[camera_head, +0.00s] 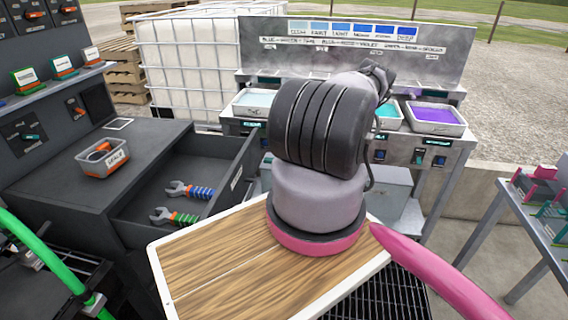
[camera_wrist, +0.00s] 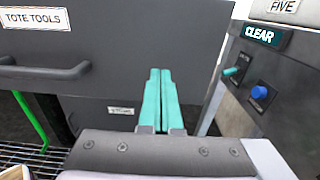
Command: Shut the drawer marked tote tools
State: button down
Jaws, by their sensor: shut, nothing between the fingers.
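The dark grey drawer (camera_head: 200,165) stands pulled out of the cabinet in the head view, with two wrenches inside, one with a blue-and-orange handle (camera_head: 190,190) and one green-and-orange (camera_head: 174,217). The wrist view shows the drawer front (camera_wrist: 130,45) close up, with the white "TOTE TOOLS" label (camera_wrist: 35,18) and a bar handle (camera_wrist: 42,74) at left. My gripper (camera_wrist: 160,72) has its teal fingers shut and empty, in front of the drawer front's lower right part, right of the handle. I cannot tell whether they touch it. My arm hides the gripper in the head view.
A grey container (camera_head: 103,157) stands on the cabinet top. A bench with colored trays (camera_head: 435,118) is behind my arm. In the wrist view, a panel with a "CLEAR" sign (camera_wrist: 263,35) and a blue knob (camera_wrist: 258,91) stands close right of the drawer.

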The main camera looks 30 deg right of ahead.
aim_at(254, 159)
jog(key=shift+x, duration=2.05)
jog(key=x, duration=2.7)
jog(key=shift+f, duration=0.15)
jog(key=shift+w+a, duration=0.5)
jog(key=shift+w+a+r, duration=0.1)
jog(key=shift+r, duration=0.15)
